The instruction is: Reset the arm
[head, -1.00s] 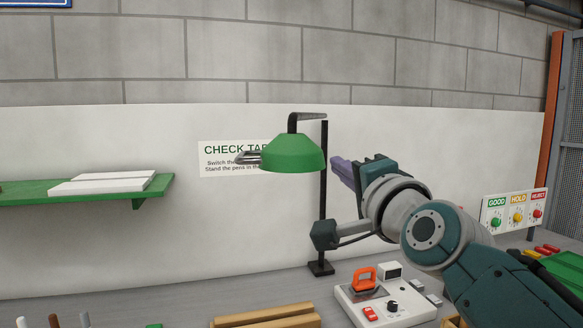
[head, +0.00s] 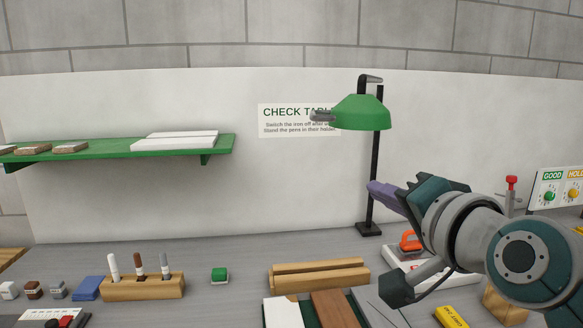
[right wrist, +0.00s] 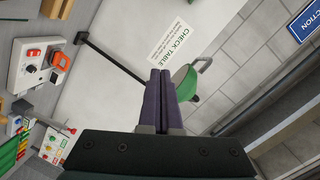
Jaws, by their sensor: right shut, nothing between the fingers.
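My right arm comes in from the right in the head view. Its purple-fingered gripper (head: 384,192) is raised above the table, in front of the lamp's black post and below the green lamp shade (head: 361,113). In the right wrist view the two purple fingers (right wrist: 160,92) lie side by side, shut, with nothing between them. The lamp shade also shows there (right wrist: 185,82), just beyond the fingers; I cannot tell the exact gap. My left gripper is not in view.
A pen holder (head: 142,288) with three pens, a green block (head: 219,275) and a wooden rack (head: 320,275) stand on the grey table. The iron (head: 411,242) on its white unit is partly behind my right arm. A green shelf (head: 215,146) carries white boards.

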